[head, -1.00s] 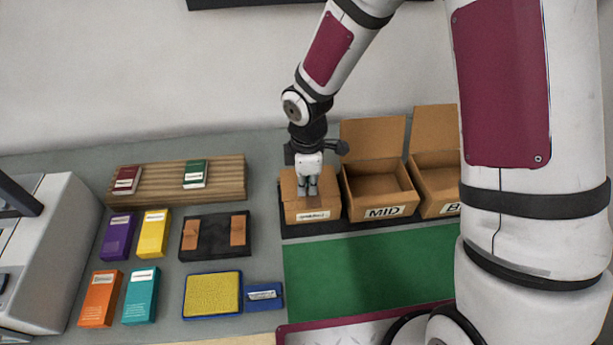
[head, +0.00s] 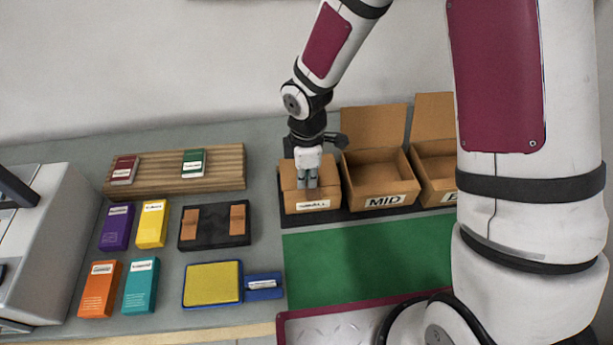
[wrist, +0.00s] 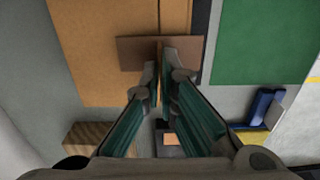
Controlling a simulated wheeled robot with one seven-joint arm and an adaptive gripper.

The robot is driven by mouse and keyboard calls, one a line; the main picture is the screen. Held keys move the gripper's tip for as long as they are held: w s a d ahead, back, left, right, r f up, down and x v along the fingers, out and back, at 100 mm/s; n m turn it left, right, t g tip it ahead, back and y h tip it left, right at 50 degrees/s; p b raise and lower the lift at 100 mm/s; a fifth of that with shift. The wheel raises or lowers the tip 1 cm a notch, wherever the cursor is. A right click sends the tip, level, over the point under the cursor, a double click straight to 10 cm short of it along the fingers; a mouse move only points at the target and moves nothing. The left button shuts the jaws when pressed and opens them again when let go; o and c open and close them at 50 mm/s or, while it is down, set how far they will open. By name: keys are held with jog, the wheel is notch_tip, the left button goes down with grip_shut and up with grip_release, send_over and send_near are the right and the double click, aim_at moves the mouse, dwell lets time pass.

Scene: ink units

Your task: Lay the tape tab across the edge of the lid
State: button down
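The small box (head: 293,200), labelled SMALL, stands at the left of the box row with its cardboard lid (head: 290,176) closed. My gripper (head: 307,185) is over the front part of this lid, pointing down. In the wrist view my gripper (wrist: 161,78) has its fingertips close together around a thin upright ridge of the brown tape tab (wrist: 130,52). The flat part of the tab spreads to both sides under the fingertips, over the lid's edge. I cannot tell whether it lies fully flat there. Two more tabs (head: 190,223) (head: 237,226) lie on a black holder (head: 214,231).
Open boxes, MID (head: 379,187) and another (head: 434,172), stand to the right. A green mat (head: 365,260) lies clear in front. Ink packs, a wooden rack (head: 150,172) and a yellow pad (head: 212,283) in a blue case are at the left.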

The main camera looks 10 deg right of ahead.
jog(key=shift+f, duration=0.4)
dwell(0.7)
jog(key=c, duration=1.7)
grip_release()
jog(key=shift+r+p, duration=1.45)
jog(key=shift+r, duration=2.1)
